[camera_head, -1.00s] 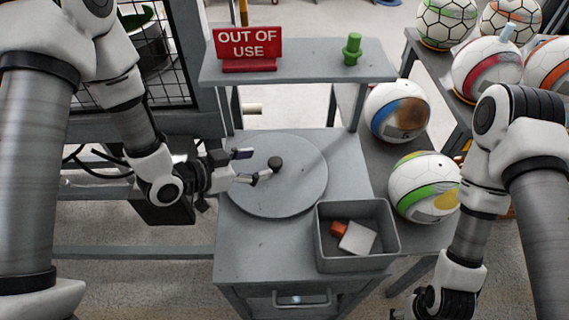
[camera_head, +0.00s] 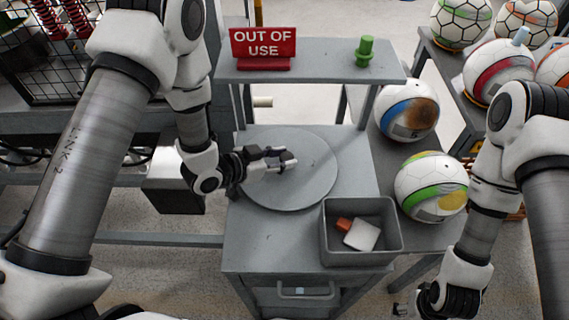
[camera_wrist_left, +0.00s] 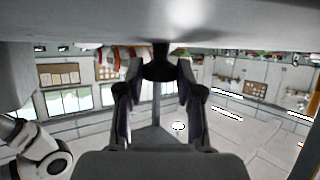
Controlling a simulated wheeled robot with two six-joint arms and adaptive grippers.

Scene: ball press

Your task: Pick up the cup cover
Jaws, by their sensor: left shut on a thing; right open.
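The cup cover (camera_head: 312,182) is a flat round grey disc with a dark knob on top, lying on the grey workbench. My left gripper (camera_head: 281,157) is over the disc, shut on the knob, which it mostly hides in the head view. In the left wrist view the dark knob (camera_wrist_left: 159,66) sits between the two fingertips, against a broad grey surface (camera_wrist_left: 110,18). My right gripper (camera_head: 412,304) is low at the bottom right, open and away from the cover, partly cut off by the frame edge.
A grey bin (camera_head: 338,256) with small pieces stands at the bench's front right. A shelf (camera_head: 318,68) behind holds a red "OUT OF USE" sign (camera_head: 263,46) and a green part (camera_head: 365,51). Several balls, including a green-and-white one (camera_head: 430,187), rest on the right.

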